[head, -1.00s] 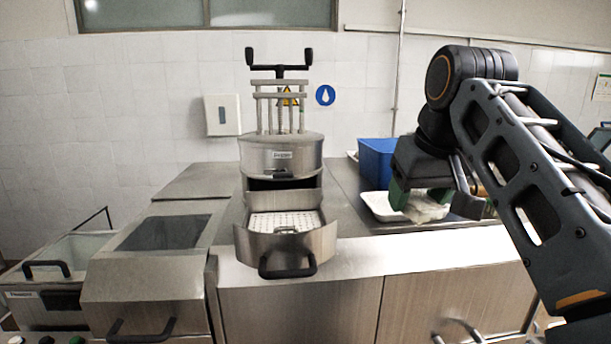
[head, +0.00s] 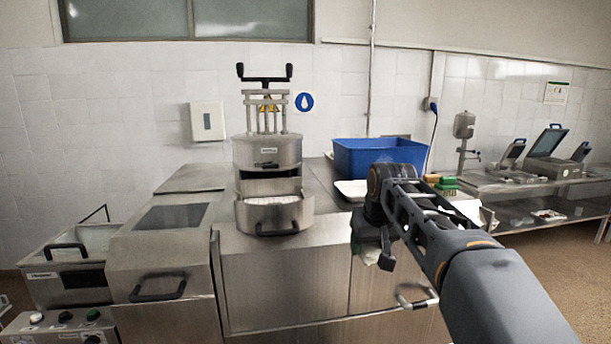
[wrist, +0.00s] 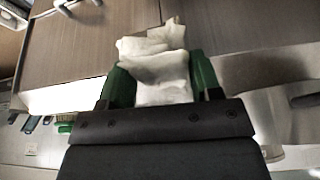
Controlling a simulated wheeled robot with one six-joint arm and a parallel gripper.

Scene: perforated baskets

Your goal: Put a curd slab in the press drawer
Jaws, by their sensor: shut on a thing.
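My gripper is shut on a white curd slab (wrist: 157,68), its green fingers (wrist: 163,84) on either side of it in the wrist view. In the head view my gripper (head: 372,252) hangs in front of the counter's front edge, and only a pale bit of the slab (head: 371,255) shows below it. The press (head: 267,152) stands on the counter to the left of my gripper. Its drawer (head: 274,216) is pulled out toward me, with a white perforated basket (head: 268,200) in it.
A blue crate (head: 378,157) and a white tray (head: 351,190) are on the counter behind my arm. A lidded steel unit (head: 165,250) with a black handle is left of the press. Sponges or brushes (head: 442,183) lie right of the crate.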

